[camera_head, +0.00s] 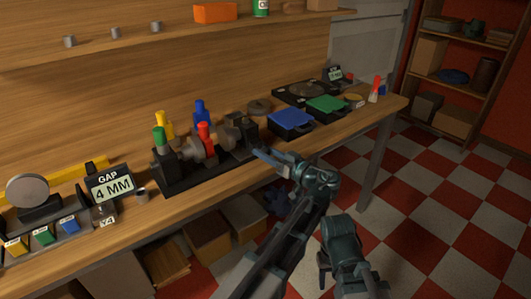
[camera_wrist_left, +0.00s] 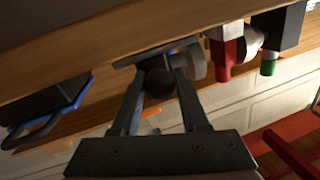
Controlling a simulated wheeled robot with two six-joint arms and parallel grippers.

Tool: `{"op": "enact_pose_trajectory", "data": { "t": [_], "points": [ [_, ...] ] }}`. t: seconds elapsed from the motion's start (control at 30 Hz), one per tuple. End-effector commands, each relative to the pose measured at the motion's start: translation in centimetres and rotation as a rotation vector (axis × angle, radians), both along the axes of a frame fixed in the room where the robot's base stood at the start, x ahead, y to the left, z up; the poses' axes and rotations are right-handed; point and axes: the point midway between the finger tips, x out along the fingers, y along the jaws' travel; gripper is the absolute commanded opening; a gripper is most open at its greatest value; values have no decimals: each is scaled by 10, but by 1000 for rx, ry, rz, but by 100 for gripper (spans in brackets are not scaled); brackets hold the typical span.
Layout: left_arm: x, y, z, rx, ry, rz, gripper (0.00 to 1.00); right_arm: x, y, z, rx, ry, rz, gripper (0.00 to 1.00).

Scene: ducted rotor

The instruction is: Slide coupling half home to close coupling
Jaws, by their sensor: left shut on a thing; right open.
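The rotor rig stands on a dark base (camera_head: 190,183) on the bench, with grey round coupling parts (camera_head: 228,138) between its dark blocks. A red-capped post (camera_head: 205,138) stands just left of them. My left gripper (camera_head: 262,155) is at the rig's right end, beside the right dark block (camera_head: 243,140). In the left wrist view, my left gripper (camera_wrist_left: 160,84) is shut on a dark round knob (camera_wrist_left: 158,83). A grey cylinder (camera_wrist_left: 196,64) lies just beyond it, near the red post (camera_wrist_left: 226,48). The gap between the coupling halves cannot be made out. My right gripper (camera_head: 323,268) is open and empty, low in front of the bench.
A "GAP 4 MM" sign (camera_head: 111,186) stands left of the rig. A blue case (camera_head: 290,122) and a green case (camera_head: 326,108) lie to its right.

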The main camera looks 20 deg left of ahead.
Motion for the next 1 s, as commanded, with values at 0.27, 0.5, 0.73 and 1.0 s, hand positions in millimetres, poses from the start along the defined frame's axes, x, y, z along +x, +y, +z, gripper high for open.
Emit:
{"op": "enact_pose_trajectory", "data": {
  "t": [0.27, 0.5, 0.73, 1.0],
  "points": [
    [0, 0, 0, 0, 0, 0, 0, 0, 0, 0, 0, 0, 0, 50],
    [0, 0, 0, 0, 0, 0, 0, 0, 0, 0, 0, 0, 0, 50],
    [0, 0, 0, 0, 0, 0, 0, 0, 0, 0, 0, 0, 0, 50],
    [-9, 6, 0, 0, 0, 2, 0, 0, 0, 0, 0, 0, 0, 50]
  ]
}}
